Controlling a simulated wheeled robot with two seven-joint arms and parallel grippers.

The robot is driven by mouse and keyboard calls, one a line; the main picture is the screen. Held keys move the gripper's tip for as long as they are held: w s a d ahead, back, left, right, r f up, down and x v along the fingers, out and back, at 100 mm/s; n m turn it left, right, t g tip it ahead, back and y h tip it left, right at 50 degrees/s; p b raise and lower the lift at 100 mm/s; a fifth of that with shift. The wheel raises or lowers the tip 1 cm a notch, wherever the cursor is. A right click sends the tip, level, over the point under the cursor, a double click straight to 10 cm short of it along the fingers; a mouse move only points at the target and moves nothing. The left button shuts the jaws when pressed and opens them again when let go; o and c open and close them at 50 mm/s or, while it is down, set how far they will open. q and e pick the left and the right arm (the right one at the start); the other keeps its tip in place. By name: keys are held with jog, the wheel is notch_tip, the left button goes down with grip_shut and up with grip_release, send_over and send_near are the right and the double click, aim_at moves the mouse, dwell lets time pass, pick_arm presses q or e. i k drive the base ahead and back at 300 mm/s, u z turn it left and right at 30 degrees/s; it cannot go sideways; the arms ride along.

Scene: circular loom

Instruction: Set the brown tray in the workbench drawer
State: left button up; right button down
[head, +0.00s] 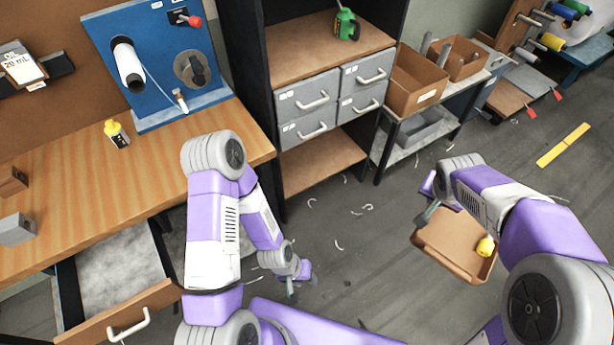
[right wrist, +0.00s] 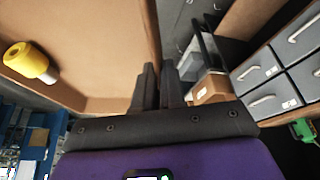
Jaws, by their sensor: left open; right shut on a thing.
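The brown tray (head: 450,238) is off the bench, held above the floor on the right side of the head view. A yellow spool-like thing (head: 486,246) lies in it. My right gripper (head: 428,212) is shut on the tray's left wall. In the right wrist view the fingers (right wrist: 157,88) close on the edge of the tray (right wrist: 100,45), and the yellow thing (right wrist: 28,62) shows inside. The workbench drawer (head: 112,275) is pulled open at lower left, and its visible grey floor is bare. My left gripper (head: 290,280) is open and empty, right of the drawer.
The wooden workbench (head: 150,178) carries a blue panel (head: 150,60) and a yellow-capped bottle (head: 116,133). A dark cabinet with grey drawers (head: 310,105) and a side table with brown bins (head: 417,82) stand behind. Scraps litter the open floor. My left arm crosses before the bench.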

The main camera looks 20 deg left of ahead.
aim_at(120, 289)
jog(key=z, duration=0.25)
jog(key=k, duration=1.4)
jog(key=u, duration=1.95)
jog(key=i, duration=0.45)
jog(key=z, duration=0.05)
